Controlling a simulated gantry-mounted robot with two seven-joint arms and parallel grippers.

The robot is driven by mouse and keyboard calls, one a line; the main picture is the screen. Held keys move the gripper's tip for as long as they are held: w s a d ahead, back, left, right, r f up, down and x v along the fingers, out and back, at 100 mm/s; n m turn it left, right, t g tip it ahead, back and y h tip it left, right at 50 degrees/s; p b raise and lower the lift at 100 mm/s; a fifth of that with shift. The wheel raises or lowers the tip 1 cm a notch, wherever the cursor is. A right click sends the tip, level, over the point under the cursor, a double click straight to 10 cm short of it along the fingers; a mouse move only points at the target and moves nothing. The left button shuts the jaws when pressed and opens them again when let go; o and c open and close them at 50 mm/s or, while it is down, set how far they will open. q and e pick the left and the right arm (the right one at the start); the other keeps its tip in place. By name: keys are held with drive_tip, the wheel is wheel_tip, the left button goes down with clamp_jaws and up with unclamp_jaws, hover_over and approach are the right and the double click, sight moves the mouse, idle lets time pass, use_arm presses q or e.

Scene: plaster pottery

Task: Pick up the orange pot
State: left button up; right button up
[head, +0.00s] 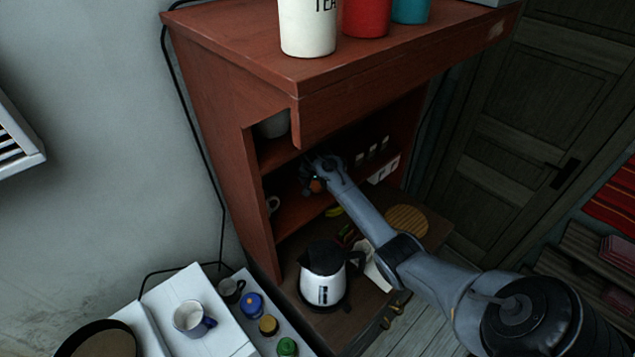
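A small orange item (317,187), probably the orange pot, shows on the middle shelf of the red-brown cupboard (225,110). It is mostly hidden by my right gripper. My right arm comes in from the lower right and reaches into the cupboard. My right gripper (311,181) is dark and small in view, right at the orange item. I cannot tell whether its fingers are around the item or beside it, or whether they touch it. My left gripper is not in view.
A white kettle (324,290) stands on the lower counter under my arm. A round wicker mat (407,220) lies to its right. A white tin (307,28), a red tin (367,15) and a teal tin (411,10) stand on top. A mug (194,317) stands lower left.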

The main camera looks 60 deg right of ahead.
drive_tip(key=c, duration=1)
